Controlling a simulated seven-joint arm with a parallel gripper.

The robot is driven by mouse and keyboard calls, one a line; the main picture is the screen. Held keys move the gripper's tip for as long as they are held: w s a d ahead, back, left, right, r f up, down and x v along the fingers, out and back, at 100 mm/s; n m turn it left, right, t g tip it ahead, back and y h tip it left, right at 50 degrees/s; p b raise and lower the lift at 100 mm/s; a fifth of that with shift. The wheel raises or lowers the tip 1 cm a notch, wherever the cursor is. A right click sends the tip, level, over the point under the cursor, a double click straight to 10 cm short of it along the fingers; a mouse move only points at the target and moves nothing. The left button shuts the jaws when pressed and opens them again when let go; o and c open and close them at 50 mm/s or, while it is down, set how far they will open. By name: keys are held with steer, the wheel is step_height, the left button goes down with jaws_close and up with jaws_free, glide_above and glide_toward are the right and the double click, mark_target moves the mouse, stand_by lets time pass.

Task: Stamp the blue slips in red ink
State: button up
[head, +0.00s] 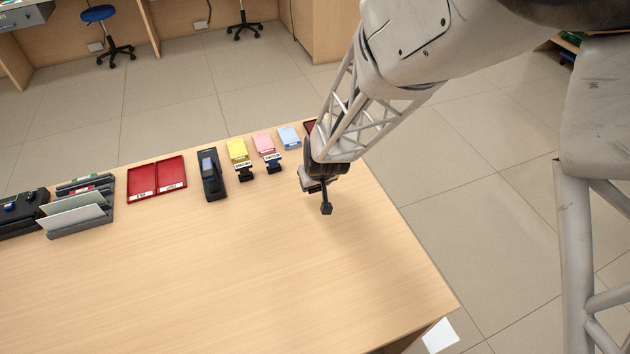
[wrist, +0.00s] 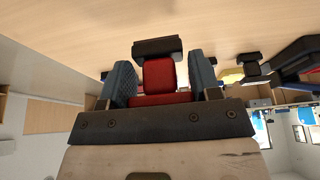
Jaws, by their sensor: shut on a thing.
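A stack of blue slips (head: 289,137) lies near the counter's far edge, left of my arm. My gripper (head: 318,184) is above the counter, nearer than the slips and a little to their right. It is shut on a red-and-black thing that looks like a stamp; in the wrist view the red body (wrist: 160,78) sits between both fingers with a black bar at its end. A black part of it (head: 326,208) sticks out below my gripper in the head view. A dark red thing (head: 309,126) shows partly behind my arm; I cannot tell what it is.
Pink slips (head: 264,143) and yellow slips (head: 238,150) have labelled stamps (head: 272,163) in front. A black stapler-like device (head: 211,175), an open red case (head: 157,179) and a file rack (head: 76,208) stand further left. The front of the counter (head: 230,280) is clear.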

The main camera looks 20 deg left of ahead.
steer(key=w+a, duration=0.2)
steer(key=w, duration=0.3)
steer(key=w+a+r, duration=0.1)
steer(key=w+a, duration=0.2)
steer(key=w, duration=0.2)
steer(key=w+a+r, duration=0.1)
steer(key=w+a, duration=0.1)
steer(key=w, duration=0.3)
steer(key=shift+a, duration=0.3)
steer(key=shift+c, duration=0.3)
steer(key=r, duration=0.1)
glide_above(314, 123)
steer(key=shift+s+d+r, duration=0.1)
steer(key=shift+s+d, duration=0.3)
steer(key=shift+d, duration=0.05)
steer(key=shift+f, duration=2.95)
steer(key=shift+f, duration=0.7)
steer(key=shift+r, duration=3.1)
